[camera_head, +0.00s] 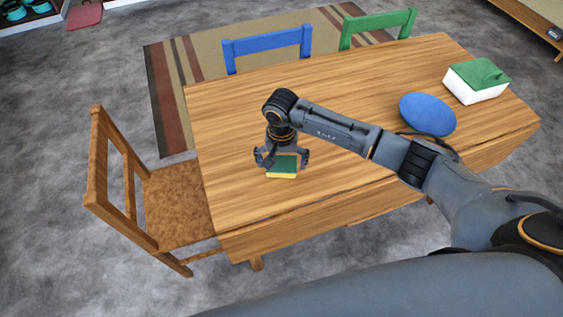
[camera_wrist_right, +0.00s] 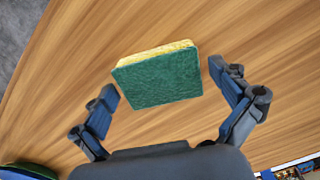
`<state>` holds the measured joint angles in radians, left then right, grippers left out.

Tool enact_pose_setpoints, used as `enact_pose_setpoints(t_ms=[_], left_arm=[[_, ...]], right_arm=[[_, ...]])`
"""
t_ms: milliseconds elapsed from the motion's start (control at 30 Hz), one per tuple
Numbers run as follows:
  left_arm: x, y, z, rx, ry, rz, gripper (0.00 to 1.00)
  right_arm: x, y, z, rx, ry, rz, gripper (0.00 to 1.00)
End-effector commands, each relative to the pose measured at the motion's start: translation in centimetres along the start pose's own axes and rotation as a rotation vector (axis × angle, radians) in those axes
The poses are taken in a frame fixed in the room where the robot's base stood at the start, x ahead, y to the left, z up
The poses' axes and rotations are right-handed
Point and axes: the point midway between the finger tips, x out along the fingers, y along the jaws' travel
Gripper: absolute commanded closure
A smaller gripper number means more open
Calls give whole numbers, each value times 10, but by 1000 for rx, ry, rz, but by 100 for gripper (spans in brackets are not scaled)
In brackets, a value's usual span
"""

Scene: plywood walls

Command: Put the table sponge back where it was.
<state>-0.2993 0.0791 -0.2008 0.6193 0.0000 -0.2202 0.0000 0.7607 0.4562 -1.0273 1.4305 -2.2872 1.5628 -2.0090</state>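The sponge (camera_head: 283,167), with a green top and a yellow body, appears to lie flat on the wooden table near its front left part. In the right wrist view the sponge (camera_wrist_right: 158,80) shows its green face and a yellow edge. My right gripper (camera_head: 284,158) is low over the sponge, with a finger at either side. In the right wrist view its open fingers (camera_wrist_right: 163,84) stand left and right of the sponge, with a gap on each side. My left gripper is not in view.
The wooden table (camera_head: 230,130) is mostly clear on its left half. A blue oval object (camera_head: 428,114) and a white box with a green top (camera_head: 475,82) stand at the right. A wooden chair (camera_head: 175,205), a blue chair (camera_head: 267,42) and a green chair (camera_head: 378,24) surround it.

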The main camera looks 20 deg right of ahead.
Motion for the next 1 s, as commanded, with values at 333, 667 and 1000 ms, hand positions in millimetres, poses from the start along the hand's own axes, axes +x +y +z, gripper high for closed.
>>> enact_pose_setpoints(t_ms=[333,667,1000], left_arm=[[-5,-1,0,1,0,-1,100],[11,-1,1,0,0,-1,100],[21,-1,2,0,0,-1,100]], right_arm=[[-4,0,0,0,0,0,0],[-63,0,-2,-2,6,-2,0],[-116,0,-1,0,2,-1,0]])
